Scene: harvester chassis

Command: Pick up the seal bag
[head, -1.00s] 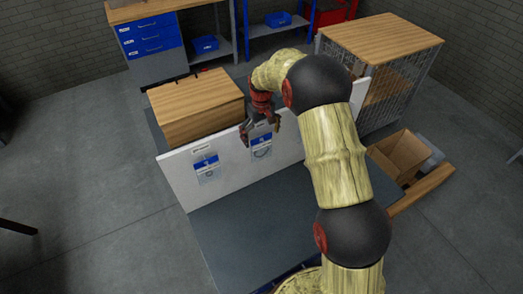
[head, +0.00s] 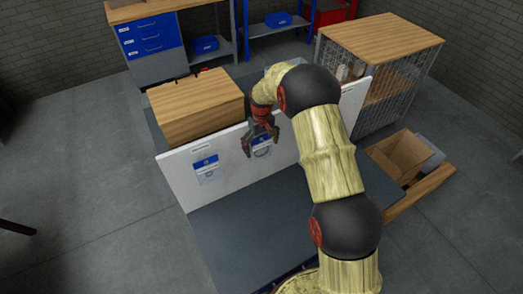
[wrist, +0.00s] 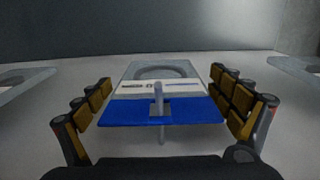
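The seal bag, a clear bag with a blue and white header, hangs on a peg on the white panel. It shows in the wrist view (wrist: 165,110) with a grey ring inside, and partly behind the fingers in the head view (head: 262,151). My gripper (head: 262,144) is at this bag. In the wrist view my gripper (wrist: 161,80) is open, with one finger on each side of the bag and gaps between. A second similar bag (head: 206,168) hangs to the left on the same panel.
The white panel (head: 178,182) stands upright on a dark table (head: 240,235). A wooden box (head: 196,108) stands behind it. A wire cage with a wooden top (head: 380,40) and an open cardboard box (head: 400,155) are at the right. Parts of neighbouring bags show at the wrist view's sides.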

